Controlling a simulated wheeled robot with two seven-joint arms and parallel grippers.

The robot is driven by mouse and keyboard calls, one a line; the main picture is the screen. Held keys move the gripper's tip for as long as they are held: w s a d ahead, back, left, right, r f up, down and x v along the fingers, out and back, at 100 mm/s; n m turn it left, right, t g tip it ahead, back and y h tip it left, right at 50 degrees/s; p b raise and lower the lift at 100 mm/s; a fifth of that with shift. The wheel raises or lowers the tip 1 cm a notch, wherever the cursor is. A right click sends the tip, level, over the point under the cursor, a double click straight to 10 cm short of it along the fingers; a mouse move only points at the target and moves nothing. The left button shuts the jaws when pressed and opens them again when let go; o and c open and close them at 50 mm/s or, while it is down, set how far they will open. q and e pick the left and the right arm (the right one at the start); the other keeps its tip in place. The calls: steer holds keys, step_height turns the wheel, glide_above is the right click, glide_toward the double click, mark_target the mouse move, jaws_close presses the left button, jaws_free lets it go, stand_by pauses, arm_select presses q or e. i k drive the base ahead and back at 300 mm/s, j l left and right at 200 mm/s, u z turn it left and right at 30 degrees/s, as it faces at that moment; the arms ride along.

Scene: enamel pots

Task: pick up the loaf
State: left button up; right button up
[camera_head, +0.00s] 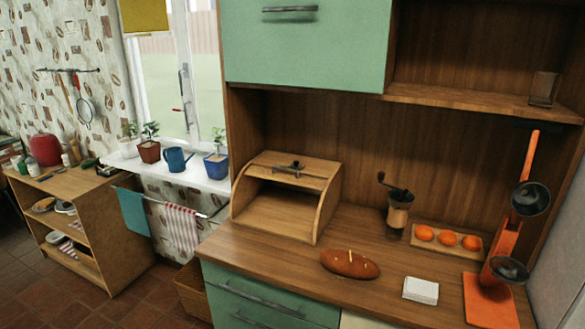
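The loaf (350,264) is brown and oblong with pale score marks on top. It lies on the wooden counter (260,257) of the cabinet, near its front edge, in the head view. Nothing touches it. Neither of my grippers shows in this view.
An open wooden bread box (287,195) stands behind and left of the loaf. A coffee grinder (397,212), a wooden tray (420,240) with orange fruits, a white stack (420,290) and an orange ladle stand (492,300) are to the right. A shelf (470,101) overhangs the back right.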

mark_target(342, 262)
steer(key=i+l+z, duration=0.1)
steer(key=i+z, duration=0.5)
steer(key=i, duration=0.25)
